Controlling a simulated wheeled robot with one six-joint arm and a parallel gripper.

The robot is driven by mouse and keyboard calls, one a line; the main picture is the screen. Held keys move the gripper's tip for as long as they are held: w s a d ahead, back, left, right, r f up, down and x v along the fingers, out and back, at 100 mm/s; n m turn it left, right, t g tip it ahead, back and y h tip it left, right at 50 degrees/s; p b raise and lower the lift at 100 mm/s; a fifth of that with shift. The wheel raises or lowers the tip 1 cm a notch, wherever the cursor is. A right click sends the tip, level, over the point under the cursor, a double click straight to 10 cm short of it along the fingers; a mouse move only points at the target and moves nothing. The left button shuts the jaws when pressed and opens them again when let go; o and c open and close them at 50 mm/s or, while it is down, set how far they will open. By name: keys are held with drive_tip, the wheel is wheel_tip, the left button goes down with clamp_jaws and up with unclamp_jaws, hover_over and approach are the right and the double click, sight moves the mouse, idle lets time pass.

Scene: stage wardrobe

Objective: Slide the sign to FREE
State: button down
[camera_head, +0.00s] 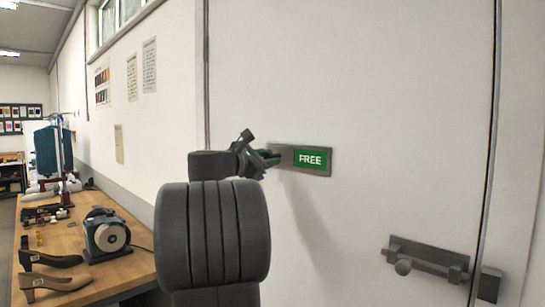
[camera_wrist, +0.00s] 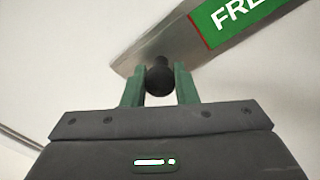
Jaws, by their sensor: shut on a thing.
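The sign (camera_head: 312,160) is a grey metal plate on the white door, with a green panel reading FREE in white letters. In the wrist view the sign (camera_wrist: 227,22) runs diagonally across the top, its green panel cut off by the frame edge, with a thin red line at the panel's left edge. A dark round knob (camera_wrist: 159,80) sits at the left part of the plate. My gripper (camera_wrist: 159,88) is shut on the knob, one green finger on each side. In the head view my gripper (camera_head: 272,157) is at the sign's left end and hides the knob.
The white door (camera_head: 400,90) carries a metal bolt (camera_head: 428,258) at lower right. At left a wooden workbench (camera_head: 70,240) holds a grinder-like machine (camera_head: 105,235) and shoe forms (camera_head: 50,258). Papers hang on the wall.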

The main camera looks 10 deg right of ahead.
drive_tip(key=shift+a+r, duration=0.1)
drive_tip(key=c, duration=1.5)
unclamp_jaws()
drive_tip(key=o, duration=0.4)
drive_tip(key=shift+w+a, duration=0.1)
drive_tip(key=shift+w, duration=0.1)
drive_tip(key=shift+c, duration=0.2)
drive_tip(key=b+v, duration=0.2)
drive_tip(key=v, duration=1.2)
drive_tip(key=shift+d, duration=0.2)
